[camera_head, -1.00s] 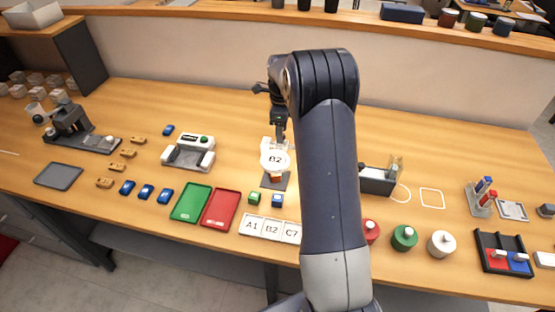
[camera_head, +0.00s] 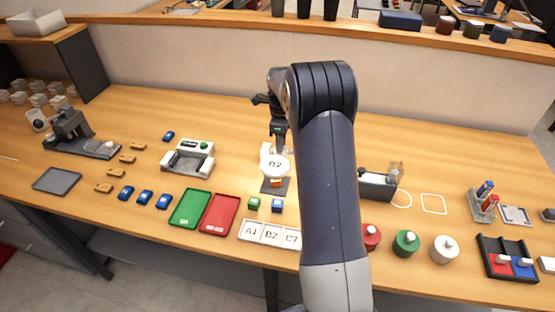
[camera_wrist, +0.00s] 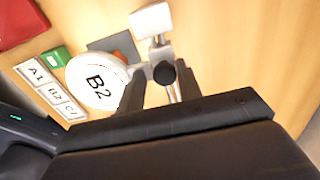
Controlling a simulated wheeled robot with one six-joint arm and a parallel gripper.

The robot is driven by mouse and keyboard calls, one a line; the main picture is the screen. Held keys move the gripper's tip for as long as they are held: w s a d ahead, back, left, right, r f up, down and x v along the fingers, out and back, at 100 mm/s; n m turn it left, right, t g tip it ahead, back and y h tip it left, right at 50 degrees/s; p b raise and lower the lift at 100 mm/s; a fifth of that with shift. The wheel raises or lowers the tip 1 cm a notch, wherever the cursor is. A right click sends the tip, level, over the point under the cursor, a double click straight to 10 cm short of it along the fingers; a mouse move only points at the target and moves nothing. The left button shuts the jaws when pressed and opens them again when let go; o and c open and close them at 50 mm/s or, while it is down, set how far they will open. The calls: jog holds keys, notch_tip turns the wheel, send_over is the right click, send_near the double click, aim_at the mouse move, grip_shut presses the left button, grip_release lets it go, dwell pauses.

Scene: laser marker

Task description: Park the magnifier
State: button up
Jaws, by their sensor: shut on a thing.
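The magnifier is a round white disc (camera_head: 275,168) marked B2, with a pale arm and stand behind it. In the wrist view the disc (camera_wrist: 97,82) is at left, and its bracket with a dark round knob (camera_wrist: 165,73) is between my fingers. My gripper (camera_wrist: 160,88) is shut on the magnifier's arm near that knob; the exact contact is partly hidden. In the head view my gripper (camera_head: 279,147) is just behind the disc. A dark pad (camera_head: 266,187) with an orange block (camera_head: 277,182) lies below the disc.
A label strip A1, B2, C7 (camera_head: 271,234), a green block (camera_head: 253,204) and a blue block (camera_head: 278,206) are in front. Green (camera_head: 190,208) and red (camera_head: 220,213) trays lie to the left. My arm hides the table to the right of the magnifier.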

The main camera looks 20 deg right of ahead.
jog(key=shift+s+d+f, duration=0.1)
jog(key=shift+s+f, duration=0.05)
jog(key=shift+f, duration=0.7)
jog(key=shift+s+d+b, duration=0.15)
jog(key=shift+s+d, duration=0.9)
jog(key=shift+d, duration=0.5)
jog(key=shift+s+d+b, duration=0.15)
jog(key=shift+s+d, duration=0.85)
jog(key=shift+d, duration=0.5)
jog(key=shift+s+d+b, duration=0.15)
jog(key=shift+s+d, duration=0.9)
jog(key=shift+d, duration=0.5)
jog(key=o, duration=0.6)
jog(key=shift+w+f, duration=0.1)
jog(key=r+p, duration=0.3)
jog(key=r, duration=0.2)
jog(key=r+p, duration=0.2)
jog(key=shift+w+r+p, duration=0.25)
jog(key=shift+w+p, duration=0.05)
